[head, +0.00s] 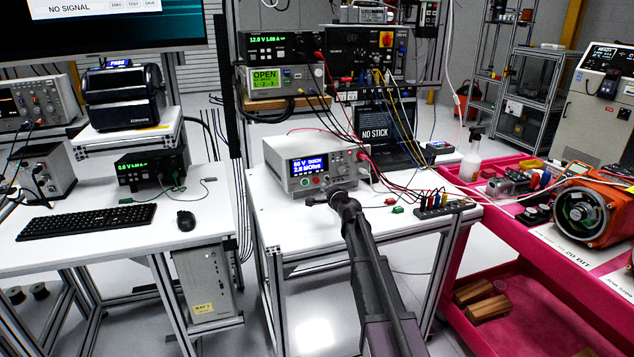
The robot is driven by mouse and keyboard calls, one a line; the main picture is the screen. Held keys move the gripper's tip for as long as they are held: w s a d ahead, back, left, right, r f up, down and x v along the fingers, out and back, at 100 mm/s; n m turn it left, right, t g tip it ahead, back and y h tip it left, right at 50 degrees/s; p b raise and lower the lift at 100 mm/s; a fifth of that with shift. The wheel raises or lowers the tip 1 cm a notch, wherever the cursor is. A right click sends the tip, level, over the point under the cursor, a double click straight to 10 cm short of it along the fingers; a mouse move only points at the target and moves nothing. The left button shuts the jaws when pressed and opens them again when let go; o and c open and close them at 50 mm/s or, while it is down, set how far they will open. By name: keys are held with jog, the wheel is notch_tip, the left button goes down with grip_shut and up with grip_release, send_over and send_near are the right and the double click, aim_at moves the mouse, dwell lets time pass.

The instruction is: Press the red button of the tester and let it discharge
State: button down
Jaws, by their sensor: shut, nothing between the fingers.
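The tester (279,160) is a pale grey box on the white bench in the middle of the head view. Its lit blue display (308,166) seems to read "60 V DISCH" with a line in MOhm below. Small coloured controls sit under the display, too small to make out surely; I cannot clearly pick out the red button. My gripper (316,198) is shut and empty, just in front of the tester's lower front. My dark arm reaches up to it from the bottom of the view. I cannot tell whether the fingertips touch the tester.
Red and other leads run from the tester's right side to a black terminal strip (445,208) on the bench. Small red and green pieces (398,210) lie near my arm. A pink cart (470,262) stands right. A desk with a keyboard (86,222) stands left.

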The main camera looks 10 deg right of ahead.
jog(key=shift+v, duration=1.8)
